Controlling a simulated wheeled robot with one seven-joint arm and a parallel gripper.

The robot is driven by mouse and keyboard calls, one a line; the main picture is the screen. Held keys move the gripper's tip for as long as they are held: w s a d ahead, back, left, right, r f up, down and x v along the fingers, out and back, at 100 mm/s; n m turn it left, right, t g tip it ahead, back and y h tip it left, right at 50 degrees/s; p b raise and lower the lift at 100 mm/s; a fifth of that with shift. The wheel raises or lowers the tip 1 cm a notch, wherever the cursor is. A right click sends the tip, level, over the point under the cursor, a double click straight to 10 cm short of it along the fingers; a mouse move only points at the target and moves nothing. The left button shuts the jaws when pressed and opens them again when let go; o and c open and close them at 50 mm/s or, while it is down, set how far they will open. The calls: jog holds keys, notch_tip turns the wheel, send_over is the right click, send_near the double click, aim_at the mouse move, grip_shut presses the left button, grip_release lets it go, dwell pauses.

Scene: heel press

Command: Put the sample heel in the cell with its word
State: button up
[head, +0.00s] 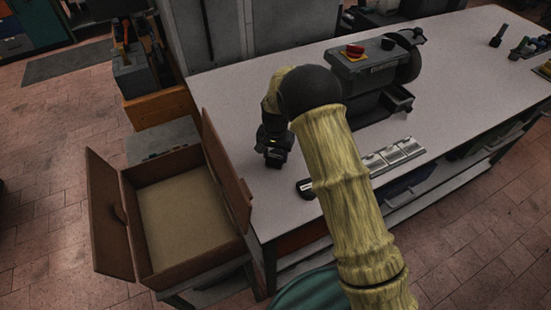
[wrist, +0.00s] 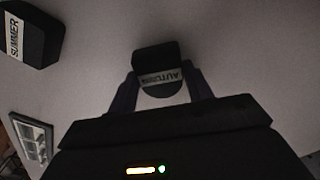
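My gripper (head: 274,158) is low over the left part of the workbench. In the wrist view its two fingers (wrist: 161,88) stand on either side of a dark heel (wrist: 155,57) with a white label reading AUTUMN, upside down here. The fingers appear closed on it; whether it touches the bench is unclear. A second dark heel (head: 306,189) lies on the bench to the right of the gripper; its label reads SUMMER in the wrist view (wrist: 36,42). A row of metal-framed cells (head: 396,155) lies farther right, partly behind my arm; its words are unreadable. One end shows in the wrist view (wrist: 32,137).
A grey machine with a red button (head: 355,51) stands on the bench (head: 225,98) behind my arm. An open brown box (head: 183,272) with raised flaps stands off the bench's left end. Small dark items (head: 525,47) lie far right.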

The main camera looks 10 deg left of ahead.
aim_at(276, 156)
jog(key=shift+c, duration=0.5)
jog(key=shift+r, duration=0.55)
notch_tip(276, 156, up, 9)
jog(key=b, duration=0.3)
